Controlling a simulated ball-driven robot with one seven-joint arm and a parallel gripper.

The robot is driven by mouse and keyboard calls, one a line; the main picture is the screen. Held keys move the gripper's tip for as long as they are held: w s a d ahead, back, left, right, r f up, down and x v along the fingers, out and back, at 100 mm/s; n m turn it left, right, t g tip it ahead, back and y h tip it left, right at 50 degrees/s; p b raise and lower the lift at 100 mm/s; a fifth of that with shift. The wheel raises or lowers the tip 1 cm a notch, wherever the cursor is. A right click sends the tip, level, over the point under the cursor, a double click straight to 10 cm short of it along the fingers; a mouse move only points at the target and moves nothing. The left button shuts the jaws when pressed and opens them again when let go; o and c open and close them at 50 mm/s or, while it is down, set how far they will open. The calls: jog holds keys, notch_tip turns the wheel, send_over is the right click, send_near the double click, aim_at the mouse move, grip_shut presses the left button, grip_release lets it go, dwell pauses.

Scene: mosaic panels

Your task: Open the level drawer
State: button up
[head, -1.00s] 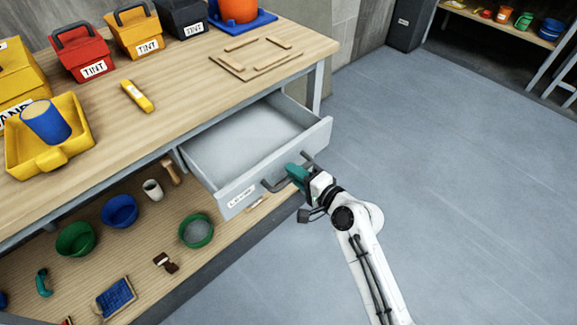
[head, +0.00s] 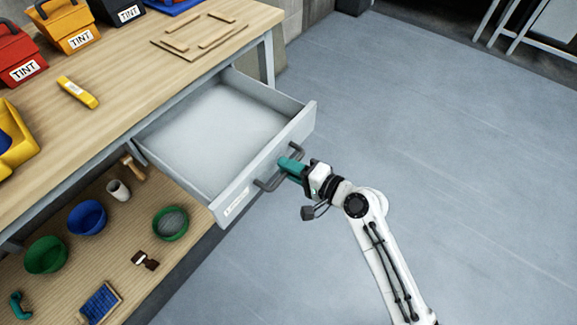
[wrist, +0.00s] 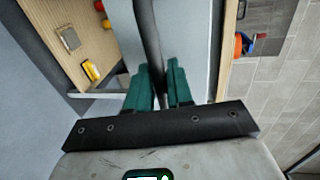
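The grey drawer (head: 215,125) under the workbench top stands well out, and its inside looks empty. A small white label (head: 236,202) is on its front; I cannot read it. The dark bar handle (head: 268,184) sits on the front face. My gripper (head: 290,167) with teal fingers is at the handle, in front of the drawer. In the wrist view the handle bar (wrist: 147,35) runs between the two teal fingers (wrist: 160,88), which are closed about it. The gripper hides part of the handle in the head view.
The wooden bench top (head: 130,75) holds tint boxes (head: 72,28), a yellow tool (head: 77,91) and a framed panel (head: 205,38). Bowls, a mug and brushes lie on the lower shelf (head: 120,255). The floor (head: 440,150) to the right is clear.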

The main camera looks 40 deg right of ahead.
jog(key=shift+o, duration=1.1)
jog(key=v, duration=1)
jog(key=shift+s+b, duration=0.35)
jog(key=shift+b, duration=0.05)
jog(key=shift+d, duration=0.1)
jog(key=s+a+f+n+g+p, duration=0.4)
jog(key=s+n+g, duration=0.2)
jog(key=n+g, duration=0.25)
jog(key=s+d+r+n+g+h+p, duration=0.1)
jog(key=s+d+n+g+h, duration=0.2)
jog(key=s, duration=0.6)
jog(key=n+g+h, duration=0.2)
jog(key=shift+d+n+p, duration=0.25)
jog(key=shift+n+p, duration=0.1)
jog(key=shift+p, duration=0.05)
